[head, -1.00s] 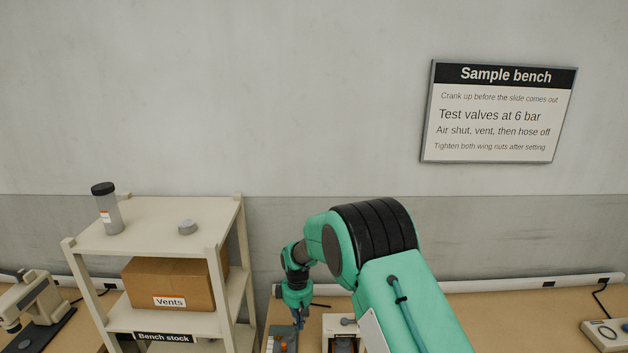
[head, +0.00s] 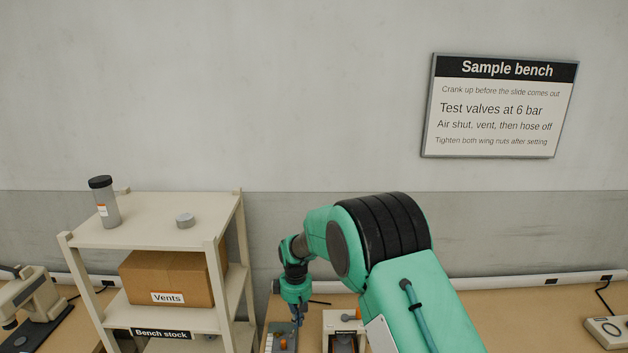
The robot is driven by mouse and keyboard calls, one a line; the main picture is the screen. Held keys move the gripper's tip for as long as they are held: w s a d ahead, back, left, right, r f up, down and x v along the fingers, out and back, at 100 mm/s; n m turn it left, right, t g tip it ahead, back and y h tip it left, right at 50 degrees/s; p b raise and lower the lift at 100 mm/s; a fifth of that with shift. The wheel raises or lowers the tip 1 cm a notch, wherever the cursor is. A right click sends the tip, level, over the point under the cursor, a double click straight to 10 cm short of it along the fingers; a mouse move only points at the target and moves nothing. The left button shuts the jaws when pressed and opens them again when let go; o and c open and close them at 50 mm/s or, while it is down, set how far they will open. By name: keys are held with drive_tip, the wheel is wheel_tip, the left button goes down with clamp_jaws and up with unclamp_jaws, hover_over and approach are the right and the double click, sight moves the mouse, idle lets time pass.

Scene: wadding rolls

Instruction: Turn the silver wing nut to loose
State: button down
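My gripper (head: 297,318) points down over a grey panel (head: 275,341) with small orange and dark parts, at the bottom edge of the head view. Its fingers are too small and dark to show whether they are open or shut, or touching anything. I cannot make out the silver wing nut for certain. To the right of my gripper stands a pale block-like fixture (head: 331,319) with a small grey knob-like piece (head: 348,317) on top. The frame edge and my arm hide part of both.
A cream shelf unit (head: 150,235) stands close on the left, holding a cardboard box (head: 168,277) marked Vents, a lidded jar (head: 105,205) and a grey disc (head: 185,220). A microscope (head: 32,300) is at far left. A grey device (head: 605,330) lies at far right; bench between is clear.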

sight(292, 335)
drive_tip(key=shift+s+r, duration=0.1)
drive_tip(key=shift+s, duration=0.05)
idle(0.4)
drive_tip(key=shift+f+b, duration=1.7)
drive_tip(key=shift+f, duration=1.8)
drive_tip(key=shift+w+a, duration=0.45)
drive_tip(key=shift+w+d+p, duration=0.25)
drive_tip(key=shift+w+p, duration=0.15)
drive_tip(key=shift+p, duration=0.85)
drive_tip(key=shift+s+d, duration=0.15)
drive_tip(key=shift+d, duration=0.2)
drive_tip(key=shift+r, duration=0.1)
